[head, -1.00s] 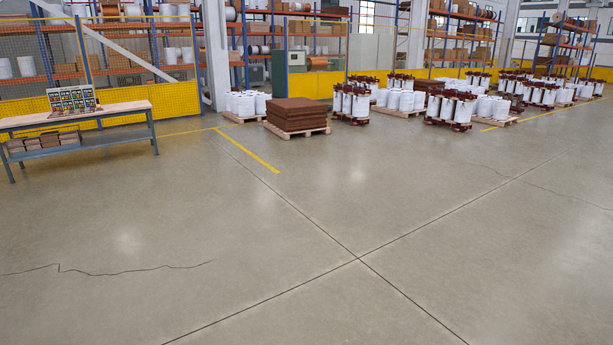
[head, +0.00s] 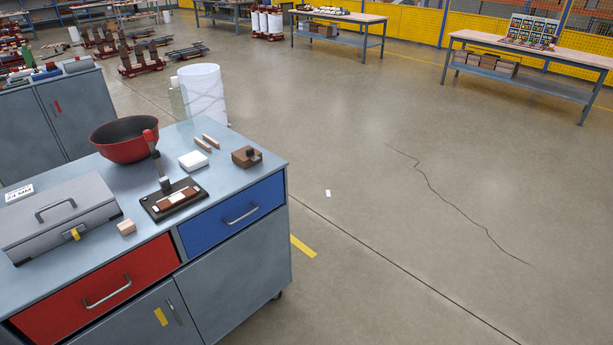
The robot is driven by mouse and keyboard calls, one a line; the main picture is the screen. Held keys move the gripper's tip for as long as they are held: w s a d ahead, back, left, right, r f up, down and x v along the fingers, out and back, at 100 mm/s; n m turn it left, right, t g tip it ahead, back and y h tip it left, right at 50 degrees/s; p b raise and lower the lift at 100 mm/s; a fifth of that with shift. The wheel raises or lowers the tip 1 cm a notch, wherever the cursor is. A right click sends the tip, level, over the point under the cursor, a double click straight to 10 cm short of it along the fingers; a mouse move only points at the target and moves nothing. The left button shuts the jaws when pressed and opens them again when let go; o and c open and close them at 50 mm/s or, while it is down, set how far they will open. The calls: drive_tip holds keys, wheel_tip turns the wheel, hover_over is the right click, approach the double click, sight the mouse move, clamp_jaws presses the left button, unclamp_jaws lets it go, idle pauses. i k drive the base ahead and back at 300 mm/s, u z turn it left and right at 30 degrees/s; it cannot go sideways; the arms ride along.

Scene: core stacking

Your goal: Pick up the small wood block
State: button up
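A small light wood block (head: 126,227) lies on the grey top of a workbench cabinet (head: 236,171), near its front edge, just right of a grey metal toolbox (head: 60,215). Two thin wooden strips (head: 206,143) lie farther back on the same top. A brown wooden piece with a dark knob (head: 246,157) sits near the right end. My gripper is not in view.
A red bowl (head: 124,140), a white block (head: 193,161) and a black-based lever device (head: 174,199) stand around the block on the top. A white bin (head: 204,95) stands behind the cabinet. The floor (head: 400,240) to the right is mostly open.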

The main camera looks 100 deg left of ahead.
sight(128, 227)
drive_tip(key=u, duration=5.3)
drive_tip(key=i, duration=1.65)
